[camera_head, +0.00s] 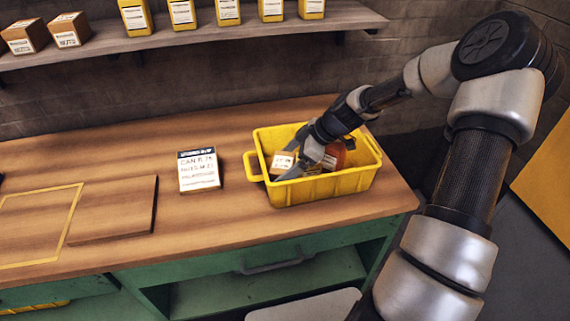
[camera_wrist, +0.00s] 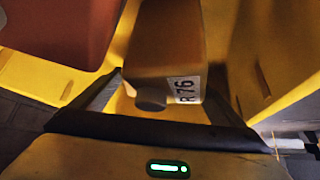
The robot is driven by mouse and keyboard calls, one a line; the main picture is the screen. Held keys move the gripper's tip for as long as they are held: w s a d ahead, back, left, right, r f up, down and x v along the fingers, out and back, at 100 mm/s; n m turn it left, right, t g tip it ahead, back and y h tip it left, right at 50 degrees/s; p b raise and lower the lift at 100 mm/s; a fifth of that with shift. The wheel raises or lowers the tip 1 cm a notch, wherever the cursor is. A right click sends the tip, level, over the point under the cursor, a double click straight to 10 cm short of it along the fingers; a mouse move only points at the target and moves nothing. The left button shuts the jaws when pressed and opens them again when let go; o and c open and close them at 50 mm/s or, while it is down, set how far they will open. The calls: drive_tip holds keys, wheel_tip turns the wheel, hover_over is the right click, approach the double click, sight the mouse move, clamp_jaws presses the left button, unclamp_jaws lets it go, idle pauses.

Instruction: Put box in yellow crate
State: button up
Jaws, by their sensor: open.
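The yellow crate (camera_head: 330,188) stands on the right end of the wooden workbench. My gripper (camera_head: 293,160) reaches down into it from the upper right, with its fingers apart. A brown box with a white label (camera_head: 283,162) is inside the crate at the left, by the fingers. In the wrist view my gripper (camera_wrist: 160,88) is open, and a brown box marked "R76" (camera_wrist: 172,48) lies between its fingers. I cannot tell whether they touch it. A reddish-brown item (camera_head: 334,157) is also in the crate, partly hidden by my gripper; a red shape (camera_wrist: 55,30) shows in the wrist view.
A wooden board (camera_head: 115,209) and a yellow outlined area (camera_head: 35,225) are farther left. The shelf (camera_head: 190,42) above holds brown boxes (camera_head: 69,30) and several yellow containers (camera_head: 182,14). The bench behind the card is clear.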

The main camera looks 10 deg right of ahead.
drive_tip(key=shift+r, duration=0.3)
drive_tip(key=p+v, duration=0.1)
drive_tip(key=v, duration=1.1)
drive_tip(key=shift+r+p, duration=0.35)
